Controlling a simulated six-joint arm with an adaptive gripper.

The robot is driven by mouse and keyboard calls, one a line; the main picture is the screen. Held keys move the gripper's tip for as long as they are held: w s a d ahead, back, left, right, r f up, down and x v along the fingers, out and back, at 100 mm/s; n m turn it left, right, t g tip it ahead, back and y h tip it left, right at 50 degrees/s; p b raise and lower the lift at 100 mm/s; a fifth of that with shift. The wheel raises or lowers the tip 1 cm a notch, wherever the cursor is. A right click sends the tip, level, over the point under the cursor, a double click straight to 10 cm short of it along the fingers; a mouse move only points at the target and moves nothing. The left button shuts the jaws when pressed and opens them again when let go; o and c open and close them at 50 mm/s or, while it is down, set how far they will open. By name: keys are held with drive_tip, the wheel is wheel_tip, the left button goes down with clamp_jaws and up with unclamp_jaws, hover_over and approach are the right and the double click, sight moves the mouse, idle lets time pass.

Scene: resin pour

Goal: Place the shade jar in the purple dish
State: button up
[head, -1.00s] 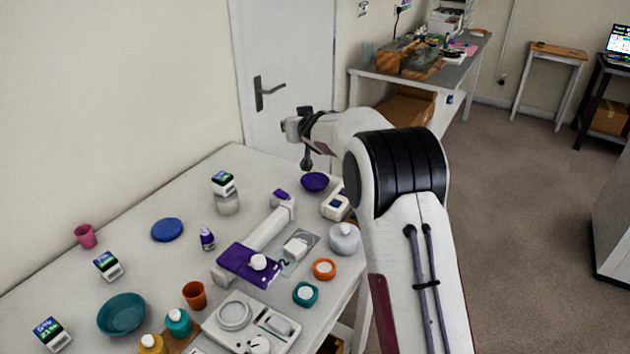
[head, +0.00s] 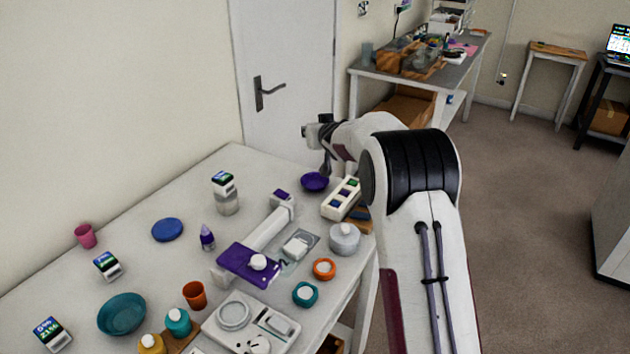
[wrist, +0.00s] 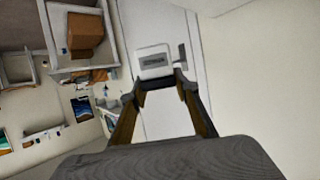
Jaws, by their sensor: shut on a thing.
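The purple dish (head: 314,182) is a small round bowl near the back corner of the table in the head view. My gripper (head: 314,133) is above and behind the dish, small and partly covered by my own wrist. In the wrist view my gripper (wrist: 160,82) has its fingertips closed around a pale, boxy thing with a grey patch, which looks like the shade jar (wrist: 153,62). It is held in the air, apart from the dish. The dish does not show clearly in the wrist view.
A white block with coloured squares (head: 341,199) stands right of the dish. A grey-white jar (head: 344,238) is nearer the edge. A purple-topped stand (head: 250,263), a blue disc (head: 167,230) and a teal bowl (head: 122,314) are farther left. The door (head: 288,70) is behind.

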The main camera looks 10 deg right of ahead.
drive_tip(key=shift+f, duration=1.4)
hover_over(315, 186)
wheel_tip(315, 186, down, 6)
drive_tip(key=shift+f, duration=0.15)
drive_tip(key=shift+w+f, duration=0.1)
drive_tip(key=shift+f, duration=1.75)
drive_tip(key=shift+f, duration=0.35)
drive_tip(key=o, duration=1.2)
drive_tip(key=shift+c, duration=0.2)
